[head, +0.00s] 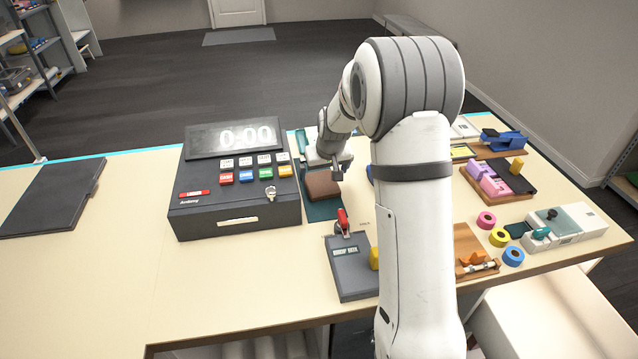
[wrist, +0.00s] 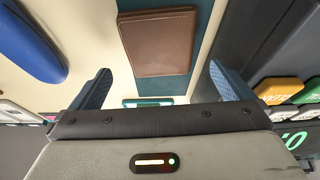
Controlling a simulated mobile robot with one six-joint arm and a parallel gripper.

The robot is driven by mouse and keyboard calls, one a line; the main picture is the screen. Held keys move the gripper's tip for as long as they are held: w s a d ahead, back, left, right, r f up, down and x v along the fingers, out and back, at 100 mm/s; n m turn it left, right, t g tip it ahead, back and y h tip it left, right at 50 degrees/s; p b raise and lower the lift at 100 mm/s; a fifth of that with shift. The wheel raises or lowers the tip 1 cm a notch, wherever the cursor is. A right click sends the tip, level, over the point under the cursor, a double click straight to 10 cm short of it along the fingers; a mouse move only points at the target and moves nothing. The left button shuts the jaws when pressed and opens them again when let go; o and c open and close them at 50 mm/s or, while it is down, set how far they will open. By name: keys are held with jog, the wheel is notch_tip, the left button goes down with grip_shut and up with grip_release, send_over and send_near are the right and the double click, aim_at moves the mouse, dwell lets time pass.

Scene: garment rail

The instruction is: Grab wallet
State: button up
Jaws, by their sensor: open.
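The brown wallet (head: 322,186) lies on a dark teal mat (head: 322,211) on the table, just right of the cash register in the head view. In the wrist view the wallet (wrist: 158,42) shows at top centre, flat and closed. My gripper (head: 337,172) is above the wallet's far right part in the head view. In the wrist view its two blue-padded fingers stand wide apart, and my gripper (wrist: 160,88) is open and empty. The wallet appears ahead of the gap between the fingers and is not held.
The cash register (head: 237,184) stands close left of the wallet. A grey device (head: 350,266) with a red-handled item (head: 343,220) is nearer the front. A blue rounded object (wrist: 30,42) is at left in the wrist view. The front left table is clear.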

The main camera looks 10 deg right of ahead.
aim_at(322, 183)
jog(key=shift+s+p+x, duration=0.15)
jog(key=shift+p+x, duration=0.3)
jog(key=shift+x, duration=0.85)
jog(key=shift+s+p+x, duration=0.15)
jog(key=shift+p+x, duration=0.3)
jog(key=shift+x, duration=0.85)
jog(key=shift+f, duration=0.15)
jog(key=shift+c, duration=0.4)
jog(key=c, duration=0.8)
